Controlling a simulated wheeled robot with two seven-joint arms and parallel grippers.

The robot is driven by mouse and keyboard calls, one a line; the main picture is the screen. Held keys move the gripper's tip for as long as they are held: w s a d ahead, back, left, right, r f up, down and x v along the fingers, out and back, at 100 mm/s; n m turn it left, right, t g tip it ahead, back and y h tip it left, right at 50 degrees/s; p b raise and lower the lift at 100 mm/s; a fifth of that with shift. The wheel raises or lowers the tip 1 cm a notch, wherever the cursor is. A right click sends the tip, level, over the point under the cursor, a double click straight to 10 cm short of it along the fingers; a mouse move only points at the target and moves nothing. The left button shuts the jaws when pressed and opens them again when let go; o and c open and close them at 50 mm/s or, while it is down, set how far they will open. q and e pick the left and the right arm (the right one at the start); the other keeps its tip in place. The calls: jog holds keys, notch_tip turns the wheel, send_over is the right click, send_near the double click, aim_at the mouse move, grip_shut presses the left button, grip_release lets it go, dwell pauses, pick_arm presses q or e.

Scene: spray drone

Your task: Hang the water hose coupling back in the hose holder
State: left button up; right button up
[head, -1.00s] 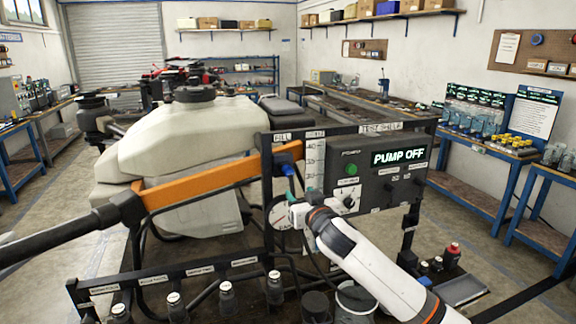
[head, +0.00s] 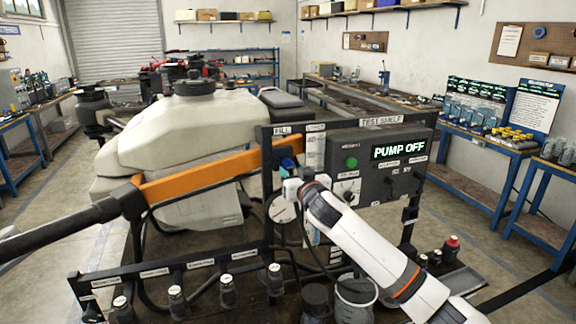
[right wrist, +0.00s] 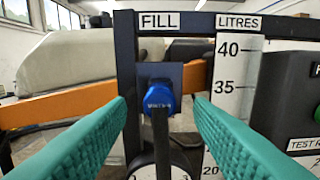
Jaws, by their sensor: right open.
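The blue water coupling (right wrist: 158,98) sits at the dark holder plate (right wrist: 172,72) below the FILL label, with its black hose (right wrist: 161,145) hanging straight down. In the head view the coupling (head: 287,165) shows on the left post of the test panel, just above my right gripper (head: 291,189). In the right wrist view my right gripper (right wrist: 160,104) is open, its green fingers left and right of the coupling with visible gaps. How far the coupling is seated in the holder is hidden. My left gripper is not in view.
The test panel (head: 345,160) with a PUMP OFF display stands right of the holder. A pressure gauge (head: 282,208) is below it. An orange bar (head: 205,177) and white tank (head: 190,130) lie to the left. Bottles (head: 275,280) line the front rail.

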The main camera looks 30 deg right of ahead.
aim_at(290, 168)
jog(key=shift+x, duration=1.85)
grip_shut()
jog(key=shift+s+a, duration=0.1)
jog(key=shift+s+f, duration=0.1)
jog(key=shift+s, duration=0.1)
jog(key=shift+s+a+p, duration=0.1)
jog(key=shift+s+p, duration=0.2)
jog(key=shift+s, duration=0.2)
jog(key=shift+p+v, duration=0.3)
jog(key=shift+v, duration=1.95)
